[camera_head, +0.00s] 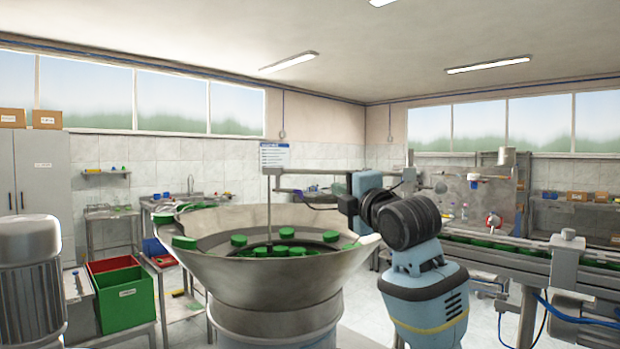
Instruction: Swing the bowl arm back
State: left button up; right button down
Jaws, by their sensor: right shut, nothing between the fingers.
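The feeder bowl (230,285) is a wide grey metal cone in the middle of the view, with several green caps (239,240) on its inner ledge. The bowl arm (310,171) is a thin grey bar above the bowl's far side, with an upright rod (268,212) reaching down to the bowl's middle. My right arm rises from the lower right, and its dark gripper (347,205) is by the bowl's right rim, just under the bowl arm's right part. It is shut and empty. Whether it touches the bar cannot be told. My left gripper is out of view.
A grey ribbed motor (30,285) stands at the near left. Green and red bins (126,302) are left of the bowl. A conveyor (500,255) with green caps runs along the right behind my arm. The space above the bowl is mostly open.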

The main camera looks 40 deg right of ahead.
send_near(318, 173)
jog(key=w+a, duration=0.2)
jog(key=w, duration=0.1)
jog(key=shift+w+d+r+p, duration=0.15)
jog(key=shift+w+d+r, duration=0.1)
jog(key=shift+w+d, duration=0.5)
jog(key=shift+w+d+r+p, duration=0.2)
jog(key=shift+w+d, duration=0.3)
jog(key=shift+d, duration=0.45)
